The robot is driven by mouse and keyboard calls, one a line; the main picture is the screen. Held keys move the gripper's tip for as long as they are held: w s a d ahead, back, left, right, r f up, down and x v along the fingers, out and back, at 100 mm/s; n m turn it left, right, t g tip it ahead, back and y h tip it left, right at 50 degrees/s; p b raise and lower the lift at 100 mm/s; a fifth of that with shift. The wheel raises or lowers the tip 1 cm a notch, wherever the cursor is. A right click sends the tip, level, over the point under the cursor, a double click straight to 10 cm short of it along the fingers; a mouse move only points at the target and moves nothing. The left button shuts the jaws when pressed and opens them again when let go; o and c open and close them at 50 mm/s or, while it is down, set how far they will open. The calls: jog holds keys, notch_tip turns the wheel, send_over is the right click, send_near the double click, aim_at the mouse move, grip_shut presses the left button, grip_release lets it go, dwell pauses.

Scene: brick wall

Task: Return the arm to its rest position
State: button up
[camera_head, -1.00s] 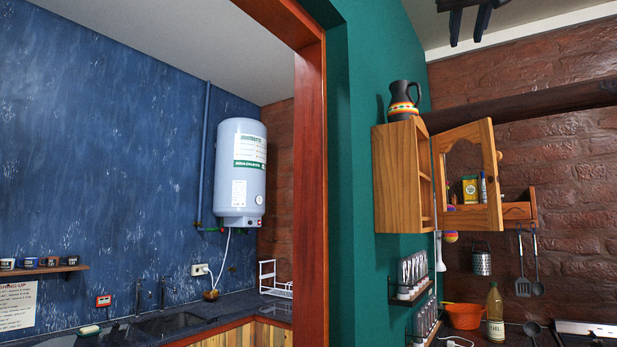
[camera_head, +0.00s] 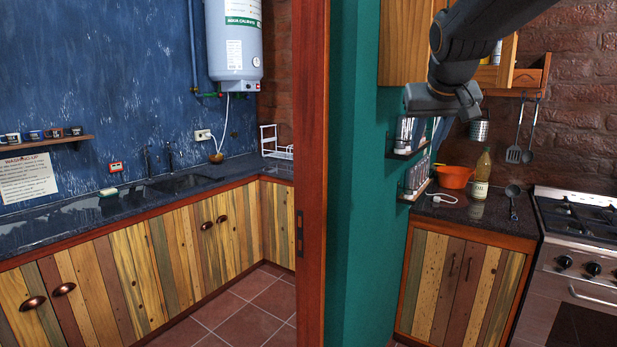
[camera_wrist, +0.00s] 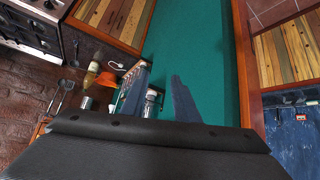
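My arm comes in from the top right of the head view and hangs in front of the wooden wall cabinet (camera_head: 402,50). My gripper (camera_head: 422,130) points down in front of the spice racks by the green wall. In the wrist view its two bluish fingers stand apart with nothing between them (camera_wrist: 158,98), so it is open and empty. The dark gripper body fills the bottom of that view. My arm hides part of the cabinet and some of the spice jars.
A counter (camera_head: 455,207) holds an orange bowl (camera_head: 455,177), an oil bottle (camera_head: 482,175) and a ladle (camera_head: 513,200). A stove (camera_head: 580,245) stands to its right. A wooden door frame (camera_head: 312,170) and green wall (camera_head: 365,230) divide this side from the blue-walled sink area.

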jog(key=s+a+f+g, duration=0.1)
jog(key=s+f, duration=0.2)
jog(key=f, duration=0.4)
jog(key=s+a+f+g+y, duration=0.15)
jog(key=s+f, duration=0.25)
jog(key=f, duration=0.4)
jog(key=s+a+f+g, duration=0.1)
jog(key=s+f, duration=0.2)
jog(key=f, duration=0.4)
jog(key=s+a+f+g, duration=0.3)
jog(key=s+f, duration=1)
jog(key=s, duration=0.1)
jog(key=shift+f+n+b, duration=0.35)
jog(key=shift+n+b, duration=0.05)
jog(key=shift+d+g, duration=0.1)
jog(key=shift+g, duration=0.15)
